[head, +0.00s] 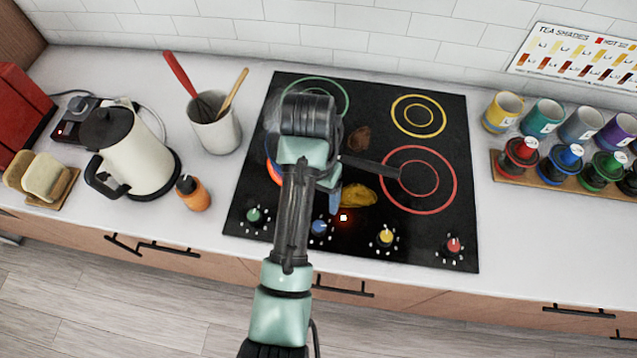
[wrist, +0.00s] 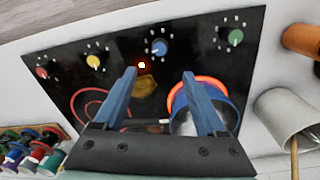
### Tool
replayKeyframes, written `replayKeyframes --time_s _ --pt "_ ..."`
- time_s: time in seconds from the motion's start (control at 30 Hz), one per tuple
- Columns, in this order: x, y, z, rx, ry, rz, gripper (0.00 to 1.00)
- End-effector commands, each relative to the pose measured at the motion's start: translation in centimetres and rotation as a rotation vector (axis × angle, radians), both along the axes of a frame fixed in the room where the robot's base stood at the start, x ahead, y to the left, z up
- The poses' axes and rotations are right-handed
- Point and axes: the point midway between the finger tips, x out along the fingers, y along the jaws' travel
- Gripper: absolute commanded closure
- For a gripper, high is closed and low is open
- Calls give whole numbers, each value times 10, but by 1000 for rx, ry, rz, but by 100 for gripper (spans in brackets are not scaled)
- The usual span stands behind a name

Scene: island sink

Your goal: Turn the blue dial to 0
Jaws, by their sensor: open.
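The blue dial (head: 319,228) is on the front edge of the black cooktop, second from the left, partly beside my arm. In the wrist view the blue dial (wrist: 160,47) sits upright just beyond my fingertips, near the middle between them. Small white marks surround it; I cannot read its setting. My gripper (wrist: 158,73) is open and empty, with its two blue fingers apart and not touching the dial. In the head view my arm hides most of the gripper. A glowing orange-red burner ring (head: 273,174) shows behind the arm, and in the wrist view (wrist: 207,80).
Green (head: 254,215), yellow (head: 385,237) and red (head: 454,244) dials flank the blue one. A pan's dark handle (head: 370,165) extends over the cooktop, near a yellow patch (head: 359,195). A kettle (head: 130,150) and orange bottle (head: 193,193) stand left.

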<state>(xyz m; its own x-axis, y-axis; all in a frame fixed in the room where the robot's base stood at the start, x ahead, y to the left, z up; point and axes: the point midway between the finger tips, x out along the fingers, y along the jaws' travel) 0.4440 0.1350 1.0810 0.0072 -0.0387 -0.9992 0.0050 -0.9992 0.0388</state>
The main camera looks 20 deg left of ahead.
Motion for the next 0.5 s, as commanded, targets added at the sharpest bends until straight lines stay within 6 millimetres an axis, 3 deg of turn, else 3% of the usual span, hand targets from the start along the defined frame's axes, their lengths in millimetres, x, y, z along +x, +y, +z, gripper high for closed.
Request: replayKeyframes --time_s 0.37,0.5 --pt "-3 -2 -37 -5 13 0 27" --pt "-3 -3 -66 -4 14 0 27"
